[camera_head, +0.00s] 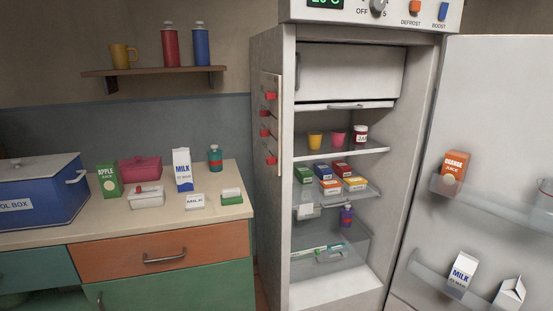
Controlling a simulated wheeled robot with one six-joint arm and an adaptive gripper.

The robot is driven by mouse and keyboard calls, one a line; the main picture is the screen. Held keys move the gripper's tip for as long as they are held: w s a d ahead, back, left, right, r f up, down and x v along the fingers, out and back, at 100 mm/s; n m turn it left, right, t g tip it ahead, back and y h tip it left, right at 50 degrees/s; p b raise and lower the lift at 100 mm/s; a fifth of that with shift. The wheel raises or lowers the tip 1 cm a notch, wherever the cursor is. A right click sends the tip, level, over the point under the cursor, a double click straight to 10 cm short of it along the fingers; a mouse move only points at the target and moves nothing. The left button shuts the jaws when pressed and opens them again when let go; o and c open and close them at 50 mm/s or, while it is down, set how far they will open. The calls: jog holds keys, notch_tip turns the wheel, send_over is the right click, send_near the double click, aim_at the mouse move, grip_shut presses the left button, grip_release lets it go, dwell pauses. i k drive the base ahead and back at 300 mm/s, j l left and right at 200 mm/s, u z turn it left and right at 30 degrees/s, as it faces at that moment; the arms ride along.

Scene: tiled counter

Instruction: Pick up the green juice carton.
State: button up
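The green juice carton (109,181) stands upright on the counter, labelled "APPLE JUICE". It is just right of the blue box and left of the pink container. Its front is in plain sight and nothing visible holds it. My gripper is not in view.
A blue cool box (38,190), pink container (140,169), white dish (147,196), milk carton (182,170) and teal bottle (215,158) share the counter (130,218). A shelf (150,71) hangs above. The open fridge (270,200) stands right, its door (490,110) swung out.

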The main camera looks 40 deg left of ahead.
aim_at(108, 172)
jog(key=u, duration=2.5)
jog(key=i+j, duration=0.15)
jog(key=i, duration=0.3)
jog(key=i+j+z, duration=0.15)
jog(key=i, duration=0.3)
jog(key=i+j, duration=0.15)
jog(key=i, duration=0.3)
jog(key=i+j+z, duration=0.1)
jog(key=i, duration=0.35)
jog(key=i+j+z, duration=0.1)
jog(key=i+j, duration=0.25)
jog(key=i, duration=0.05)
